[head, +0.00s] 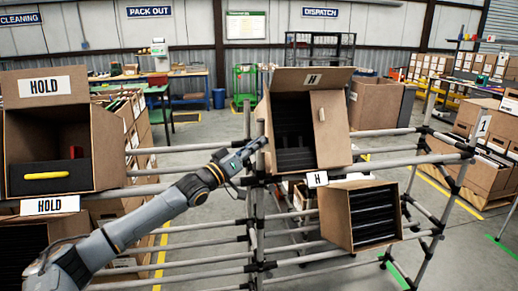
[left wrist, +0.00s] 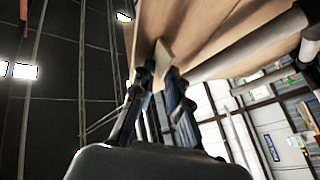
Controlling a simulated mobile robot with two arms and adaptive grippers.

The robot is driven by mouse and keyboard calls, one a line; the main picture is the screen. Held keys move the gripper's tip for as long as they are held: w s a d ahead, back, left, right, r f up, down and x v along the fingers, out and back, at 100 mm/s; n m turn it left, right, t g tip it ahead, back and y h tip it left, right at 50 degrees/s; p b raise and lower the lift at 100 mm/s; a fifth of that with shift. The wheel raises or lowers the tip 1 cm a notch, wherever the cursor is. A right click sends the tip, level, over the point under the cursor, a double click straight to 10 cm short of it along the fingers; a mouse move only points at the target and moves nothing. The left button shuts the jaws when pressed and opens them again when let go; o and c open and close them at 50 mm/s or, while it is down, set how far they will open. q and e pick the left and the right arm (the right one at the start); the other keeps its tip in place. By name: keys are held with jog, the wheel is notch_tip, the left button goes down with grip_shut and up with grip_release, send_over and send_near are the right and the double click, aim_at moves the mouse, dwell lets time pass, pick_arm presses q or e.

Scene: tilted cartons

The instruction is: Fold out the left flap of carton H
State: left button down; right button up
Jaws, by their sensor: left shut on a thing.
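Carton H (head: 342,132) sits tilted on the pipe rack, its open front toward me and dark ribbed contents inside. Its top flap (head: 290,80) stands up with an "H" label. A flap with a hand hole (head: 320,117) shows at the right of the opening. The left flap (head: 267,112) is seen nearly edge-on at the left side. My left gripper (head: 258,146) is at that flap's lower part. In the left wrist view, its fingers (left wrist: 160,72) are shut on a thin cardboard edge (left wrist: 161,52), the left flap. My right gripper is not in view.
Pipe rack rails (head: 200,190) run below and beside the carton. A lower tilted carton (head: 340,215) with black contents stands beneath, near an "H" tag (head: 317,179). A HOLD carton (head: 108,150) with a yellow-handled black bin is at the left.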

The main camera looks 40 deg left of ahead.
pick_arm(q)
jog(key=shift+a+r, duration=0.1)
jog(key=shift+a, duration=0.6)
jog(key=c, duration=1.7)
grip_release()
jog(key=shift+o, duration=0.9)
jog(key=shift+w, duration=0.1)
jog(key=shift+w+a+f, duration=0.15)
jog(key=shift+a+f, duration=0.05)
jog(key=shift+f, duration=0.15)
jog(key=shift+d, duration=0.1)
jog(key=shift+f, duration=0.25)
jog(key=r+v, duration=0.1)
jog(key=v, duration=1.1)
jog(key=shift+d, duration=0.2)
